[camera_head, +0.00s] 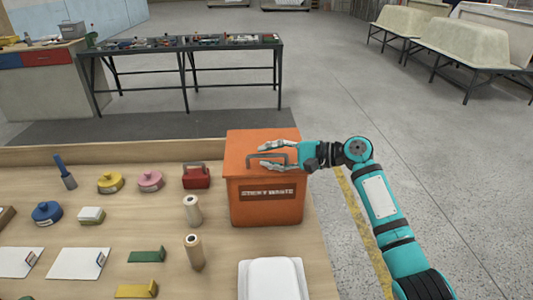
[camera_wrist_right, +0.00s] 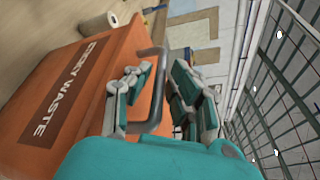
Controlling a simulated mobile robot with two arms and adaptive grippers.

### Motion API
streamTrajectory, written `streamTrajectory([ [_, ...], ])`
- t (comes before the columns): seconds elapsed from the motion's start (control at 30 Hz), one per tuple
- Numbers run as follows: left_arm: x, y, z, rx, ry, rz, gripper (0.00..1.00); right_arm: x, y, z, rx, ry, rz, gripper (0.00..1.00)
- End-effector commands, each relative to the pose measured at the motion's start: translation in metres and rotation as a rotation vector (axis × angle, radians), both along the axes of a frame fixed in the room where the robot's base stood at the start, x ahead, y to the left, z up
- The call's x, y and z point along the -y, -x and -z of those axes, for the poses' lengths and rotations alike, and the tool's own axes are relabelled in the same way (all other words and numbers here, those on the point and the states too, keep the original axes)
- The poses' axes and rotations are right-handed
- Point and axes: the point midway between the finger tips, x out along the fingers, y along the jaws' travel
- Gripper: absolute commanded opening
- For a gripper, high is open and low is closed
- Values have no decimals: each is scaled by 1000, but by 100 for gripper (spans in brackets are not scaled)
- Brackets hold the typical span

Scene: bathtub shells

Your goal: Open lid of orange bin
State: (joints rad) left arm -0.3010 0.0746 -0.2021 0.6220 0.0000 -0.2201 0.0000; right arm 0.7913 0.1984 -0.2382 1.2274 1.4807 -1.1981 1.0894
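The orange bin (camera_head: 266,207) stands upright on the right part of the wooden table, its label reading "STICKY WASTE". Its lid (camera_head: 240,143) lies closed on top and carries a grey bar handle (camera_head: 250,158). My right gripper (camera_head: 262,155) reaches in from the right over the lid, its fingers spread. In the right wrist view the orange bin (camera_wrist_right: 60,130) fills the left side. The handle (camera_wrist_right: 158,62) passes between the open fingers of the right gripper (camera_wrist_right: 160,85); contact cannot be told. My left gripper is not in view.
A red box (camera_head: 196,177) and two rolls (camera_head: 194,251) stand left of the bin. A white tray (camera_head: 273,280) lies in front of it. Discs, cards and blocks cover the table's left. Open floor (camera_head: 340,110) lies behind and right.

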Motion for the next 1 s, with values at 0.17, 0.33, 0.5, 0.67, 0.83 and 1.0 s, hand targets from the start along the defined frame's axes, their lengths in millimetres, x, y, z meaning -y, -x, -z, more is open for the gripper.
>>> streamTrajectory([
  [0.17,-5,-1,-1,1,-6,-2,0,-9,-3,2,-1,0,1,21],
  [0.33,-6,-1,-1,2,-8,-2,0,-9,-4,3,0,1,1,21],
  [0.5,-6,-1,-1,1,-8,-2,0,-9,-3,3,0,1,1,9],
  [0.67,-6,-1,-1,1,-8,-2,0,-9,-3,3,0,1,1,0],
  [0.83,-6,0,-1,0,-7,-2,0,-9,-3,3,0,1,1,0],
  [1.0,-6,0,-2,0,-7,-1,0,-9,-3,2,-1,1,1,0],
])
